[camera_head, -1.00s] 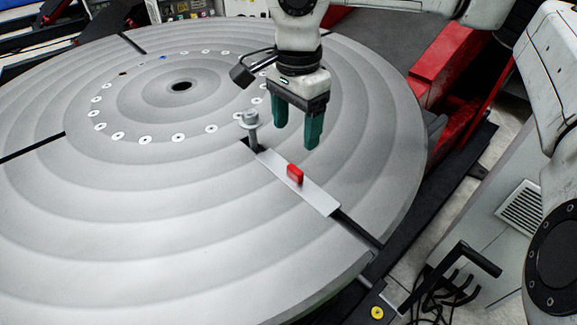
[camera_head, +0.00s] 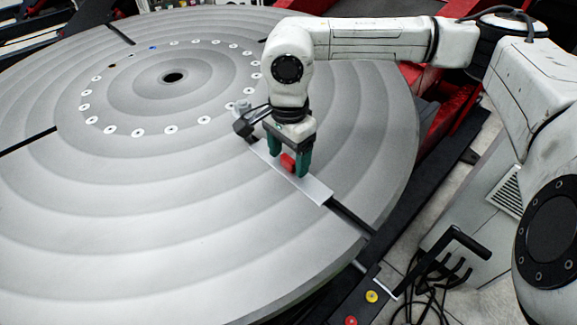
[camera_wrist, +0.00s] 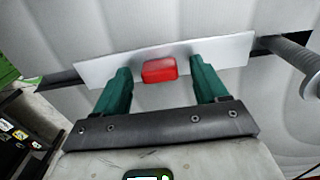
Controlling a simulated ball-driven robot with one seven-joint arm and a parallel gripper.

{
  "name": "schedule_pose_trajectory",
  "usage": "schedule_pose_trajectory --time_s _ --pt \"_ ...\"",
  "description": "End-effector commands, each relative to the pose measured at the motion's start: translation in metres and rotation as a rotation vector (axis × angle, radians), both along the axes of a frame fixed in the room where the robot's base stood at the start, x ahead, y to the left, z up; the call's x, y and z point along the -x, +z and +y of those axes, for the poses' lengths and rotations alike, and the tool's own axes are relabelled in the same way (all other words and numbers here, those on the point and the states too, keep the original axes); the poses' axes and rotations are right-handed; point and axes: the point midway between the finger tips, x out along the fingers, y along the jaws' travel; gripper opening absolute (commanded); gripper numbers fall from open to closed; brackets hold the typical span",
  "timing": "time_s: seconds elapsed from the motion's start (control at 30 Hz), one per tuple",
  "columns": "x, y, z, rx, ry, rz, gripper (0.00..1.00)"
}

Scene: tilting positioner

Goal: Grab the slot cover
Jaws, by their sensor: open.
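The slot cover (camera_head: 314,190) is a flat silver strip with a red block handle (camera_head: 288,163) on top. It lies over a dark radial slot in the large round disc. In the wrist view the cover (camera_wrist: 110,68) runs across the picture, with the red handle (camera_wrist: 159,69) near its middle. My gripper (camera_head: 288,163) has green fingers and is open, low over the cover. In the wrist view my gripper (camera_wrist: 160,82) has one finger on each side of the handle, with a gap at both sides. Whether the fingertips touch the cover cannot be told.
The grey ringed disc (camera_head: 120,200) fills most of the head view. A metal bolt (camera_wrist: 297,67) stands at the cover's inner end, close to my gripper. The dark slot (camera_head: 350,215) continues outward from the cover. A black bent handle (camera_head: 455,240) is at lower right.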

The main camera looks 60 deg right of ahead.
Motion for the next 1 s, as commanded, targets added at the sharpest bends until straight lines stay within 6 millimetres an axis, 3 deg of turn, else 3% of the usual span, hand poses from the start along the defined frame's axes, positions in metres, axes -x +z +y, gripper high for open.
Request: schedule_pose_trajectory --time_s 0.17,0.87,1.0 --pt "-0.0001 0.0 0.0 0.0 0.0 0.0 0.71" --pt "-0.0001 0.0003 0.0001 -0.001 0.0 0.0 0.04" --pt "-0.0002 0.0007 0.0 -0.001 0.0 -0.001 0.02"
